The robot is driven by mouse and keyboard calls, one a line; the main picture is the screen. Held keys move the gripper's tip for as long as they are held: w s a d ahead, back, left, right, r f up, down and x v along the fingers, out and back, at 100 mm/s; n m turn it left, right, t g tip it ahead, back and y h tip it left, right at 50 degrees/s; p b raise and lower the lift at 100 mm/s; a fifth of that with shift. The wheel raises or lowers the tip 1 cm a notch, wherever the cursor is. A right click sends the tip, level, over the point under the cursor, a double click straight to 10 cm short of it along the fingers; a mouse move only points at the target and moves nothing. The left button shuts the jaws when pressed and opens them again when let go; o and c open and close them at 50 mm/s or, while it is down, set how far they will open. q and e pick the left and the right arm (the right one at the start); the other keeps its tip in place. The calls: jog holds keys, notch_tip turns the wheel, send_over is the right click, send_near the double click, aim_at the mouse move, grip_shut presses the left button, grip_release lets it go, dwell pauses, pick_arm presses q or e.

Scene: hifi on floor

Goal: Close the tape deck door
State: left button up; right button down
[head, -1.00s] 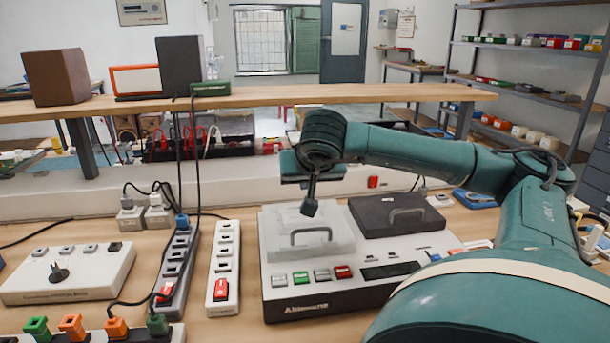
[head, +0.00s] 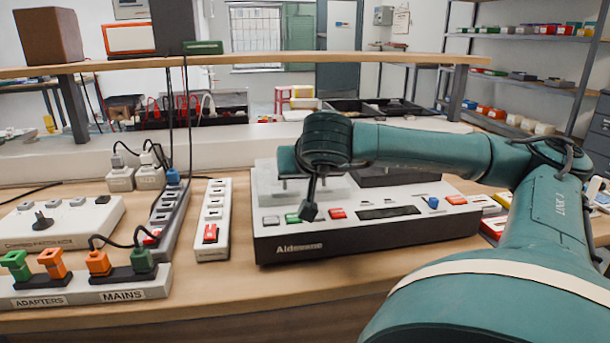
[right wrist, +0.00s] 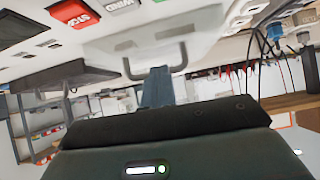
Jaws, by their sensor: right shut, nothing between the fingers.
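The tape deck (head: 365,234) is a white-topped, dark-sided box on the bench with a row of coloured buttons. Its pale left door (head: 338,190) is partly hidden by my right gripper. In the right wrist view that door (right wrist: 190,25) carries a grey handle just beyond my finger. The dark right door (head: 395,177) is mostly behind my right forearm. I cannot tell clearly how far either door stands open. My right gripper (head: 309,211) is shut and empty, pointing down in front of the pale door, above the buttons. My left gripper is not in view.
A white power strip (head: 212,220) and a grey strip with plugs (head: 168,215) stand left of the deck. A labelled adapter block (head: 85,285) is at the front left. A raised wooden shelf (head: 400,57) runs behind. The bench front before the deck is clear.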

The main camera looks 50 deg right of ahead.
jog(key=shift+s+a+f+g, duration=0.1)
jog(key=shift+f+g, duration=0.2)
jog(key=shift+f, duration=0.55)
jog(key=shift+s+a+r, duration=0.2)
jog(key=shift+r, duration=0.1)
jog(key=v, duration=1.3)
jog(key=shift+d+r, duration=0.3)
jog(key=shift+r, duration=0.05)
